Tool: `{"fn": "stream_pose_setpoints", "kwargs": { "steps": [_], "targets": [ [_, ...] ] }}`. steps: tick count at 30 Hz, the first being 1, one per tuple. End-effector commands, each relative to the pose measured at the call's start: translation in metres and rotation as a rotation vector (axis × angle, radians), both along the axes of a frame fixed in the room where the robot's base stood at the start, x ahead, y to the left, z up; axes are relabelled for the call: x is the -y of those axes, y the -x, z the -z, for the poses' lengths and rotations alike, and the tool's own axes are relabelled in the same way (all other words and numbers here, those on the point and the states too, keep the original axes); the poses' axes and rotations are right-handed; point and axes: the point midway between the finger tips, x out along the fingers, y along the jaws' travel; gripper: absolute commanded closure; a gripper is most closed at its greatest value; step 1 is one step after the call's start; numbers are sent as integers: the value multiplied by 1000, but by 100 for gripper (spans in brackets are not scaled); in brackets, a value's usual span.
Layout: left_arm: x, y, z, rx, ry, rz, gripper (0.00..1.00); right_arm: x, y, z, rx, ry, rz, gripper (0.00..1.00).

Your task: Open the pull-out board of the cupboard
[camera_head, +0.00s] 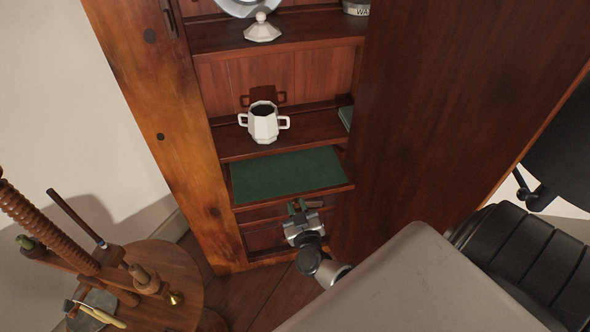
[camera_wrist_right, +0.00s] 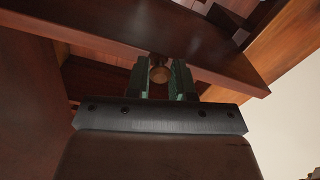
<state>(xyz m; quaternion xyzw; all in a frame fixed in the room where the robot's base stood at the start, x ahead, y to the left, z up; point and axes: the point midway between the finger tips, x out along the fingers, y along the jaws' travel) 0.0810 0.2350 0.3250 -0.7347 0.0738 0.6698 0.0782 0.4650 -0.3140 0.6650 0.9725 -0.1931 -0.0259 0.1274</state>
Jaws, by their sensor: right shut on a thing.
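The pull-out board with its green top (camera_head: 287,174) lies low in the wooden cupboard, under the shelf with the white cup. Its green surface shows, and its wooden front edge appears to stand out from the shelf above. My right gripper (camera_head: 303,206) is at the middle of the board's front edge. In the right wrist view, the gripper's two green-padded fingers (camera_wrist_right: 159,80) are on either side of a small round wooden knob (camera_wrist_right: 159,73) under the board's edge (camera_wrist_right: 215,77), shut on it. My left gripper is out of view.
A white two-handled cup (camera_head: 264,122) and a white lidded piece (camera_head: 262,29) stand on the shelves above. A large wooden door panel (camera_head: 450,90) stands open at the right. A round wooden stand (camera_head: 165,275) with tools is at the lower left.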

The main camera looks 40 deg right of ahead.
Motion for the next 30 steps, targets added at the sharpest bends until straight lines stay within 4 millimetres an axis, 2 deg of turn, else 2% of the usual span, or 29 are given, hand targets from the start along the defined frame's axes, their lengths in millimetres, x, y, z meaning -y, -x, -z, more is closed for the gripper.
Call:
{"fn": "stream_pose_setpoints", "kwargs": {
  "steps": [6, 20, 21, 24, 26, 30],
  "targets": [
    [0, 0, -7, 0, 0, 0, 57, -6, 11, 0, -2, -2, -1, 100],
    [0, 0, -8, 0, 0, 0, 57, -7, 13, 1, -1, -1, -2, 100],
    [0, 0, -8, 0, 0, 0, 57, -7, 13, 1, -1, -1, -2, 74],
    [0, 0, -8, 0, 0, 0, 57, -6, 13, 1, -1, -1, -2, 59],
    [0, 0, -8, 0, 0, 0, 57, -6, 13, 1, -1, 0, -1, 52],
    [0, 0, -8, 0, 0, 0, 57, -6, 13, 0, 0, 0, -1, 52]
  ]
}}
